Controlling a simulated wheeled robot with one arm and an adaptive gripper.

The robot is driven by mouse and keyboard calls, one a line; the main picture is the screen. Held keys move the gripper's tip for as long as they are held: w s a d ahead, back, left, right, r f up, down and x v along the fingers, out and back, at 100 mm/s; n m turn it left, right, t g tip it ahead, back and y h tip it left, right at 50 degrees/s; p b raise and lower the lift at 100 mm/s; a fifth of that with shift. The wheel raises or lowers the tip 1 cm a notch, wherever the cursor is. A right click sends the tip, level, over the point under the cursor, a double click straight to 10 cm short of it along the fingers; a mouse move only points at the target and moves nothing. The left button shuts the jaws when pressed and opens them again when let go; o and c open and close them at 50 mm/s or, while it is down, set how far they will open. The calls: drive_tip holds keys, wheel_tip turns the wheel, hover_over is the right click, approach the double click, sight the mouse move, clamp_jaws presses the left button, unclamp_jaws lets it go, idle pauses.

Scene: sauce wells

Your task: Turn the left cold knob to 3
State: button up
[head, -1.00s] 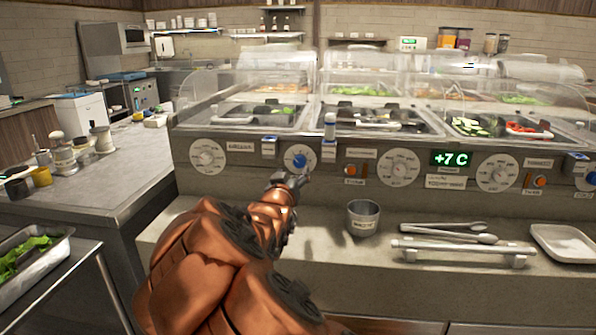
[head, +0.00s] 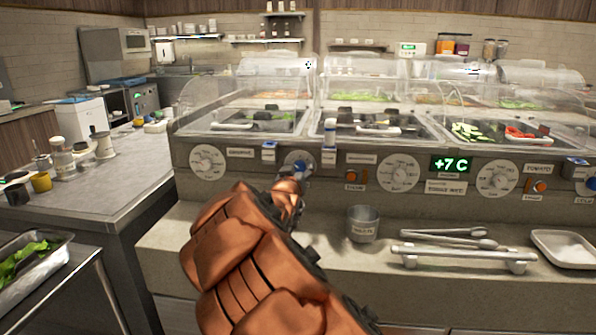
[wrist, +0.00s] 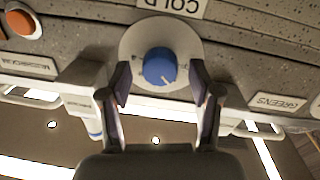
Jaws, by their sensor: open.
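The blue cold knob (wrist: 160,66) sits on a round pale dial plate, with a COLD label (wrist: 172,5) beside it in the upside-down wrist view. A short pale mark shows near the knob's lower right edge there; the dial's numbers are not readable. My gripper (wrist: 160,80) is open, one finger on each side of the knob, with visible gaps to it. In the head view my gripper (head: 299,174) is at the front panel of the counter and hides most of the knob's dial (head: 291,159).
White dials (head: 207,161) and (head: 399,173) and an orange button (head: 351,175) are on the same panel. A pale bracket-like fitting (wrist: 88,85) is close beside one finger. A metal cup (head: 363,223) and tongs (head: 450,238) rest on the ledge below.

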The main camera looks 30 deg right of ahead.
drive_tip(key=c, duration=1.1)
drive_tip(key=shift+c, duration=0.2)
drive_tip(key=m+b, duration=0.1)
drive_tip(key=m, duration=0.3)
drive_tip(key=shift+m, duration=0.4)
drive_tip(key=m+b, duration=0.1)
drive_tip(key=m, duration=0.2)
drive_tip(key=shift+y, duration=0.3)
drive_tip(key=m+b, duration=0.3)
drive_tip(key=m, duration=0.3)
drive_tip(key=shift+s+d+f, duration=0.1)
drive_tip(key=shift+d+m+y+b, duration=0.1)
drive_tip(key=shift+m+y+b, duration=0.4)
drive_tip(key=shift+m, duration=1.1)
